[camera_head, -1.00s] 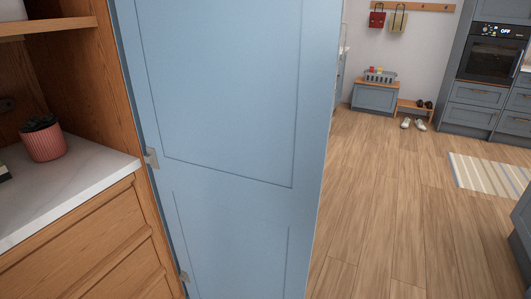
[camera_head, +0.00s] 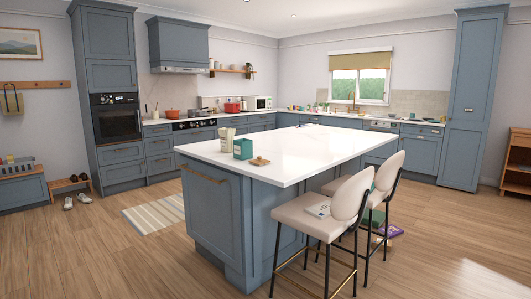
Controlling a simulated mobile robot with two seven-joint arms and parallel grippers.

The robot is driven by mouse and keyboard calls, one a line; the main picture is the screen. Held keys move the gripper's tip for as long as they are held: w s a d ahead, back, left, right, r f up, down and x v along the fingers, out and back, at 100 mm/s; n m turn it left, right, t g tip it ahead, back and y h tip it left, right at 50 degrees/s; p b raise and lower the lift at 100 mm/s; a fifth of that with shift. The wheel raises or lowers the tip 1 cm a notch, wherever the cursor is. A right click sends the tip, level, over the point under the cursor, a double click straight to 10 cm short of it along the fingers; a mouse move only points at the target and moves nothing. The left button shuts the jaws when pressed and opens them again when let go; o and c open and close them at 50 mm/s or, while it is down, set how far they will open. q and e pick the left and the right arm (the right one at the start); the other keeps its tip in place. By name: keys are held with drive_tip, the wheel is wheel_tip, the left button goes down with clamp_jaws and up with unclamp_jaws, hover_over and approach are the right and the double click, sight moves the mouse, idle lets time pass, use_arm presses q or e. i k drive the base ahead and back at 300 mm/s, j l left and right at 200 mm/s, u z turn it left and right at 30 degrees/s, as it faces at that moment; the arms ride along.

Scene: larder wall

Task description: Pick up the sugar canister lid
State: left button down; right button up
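A round wooden lid with a small knob (camera_head: 260,161) lies on the white top of the kitchen island (camera_head: 305,148), near its front left corner. A green canister (camera_head: 243,149) with a pale label stands just behind and left of the lid, apart from it. The label is too small to read, so I cannot tell whether it is the sugar canister. Neither of my grippers is in view.
Two cream stools (camera_head: 322,216) stand along the island's right side, a book (camera_head: 319,210) on the nearer one. A cream holder (camera_head: 226,138) stands left of the canister. A striped rug (camera_head: 155,213) lies left of the island. The front left floor is clear.

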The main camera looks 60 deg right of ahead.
sight(260, 162)
drive_tip(key=z, duration=1.85)
drive_tip(key=i, duration=0.3)
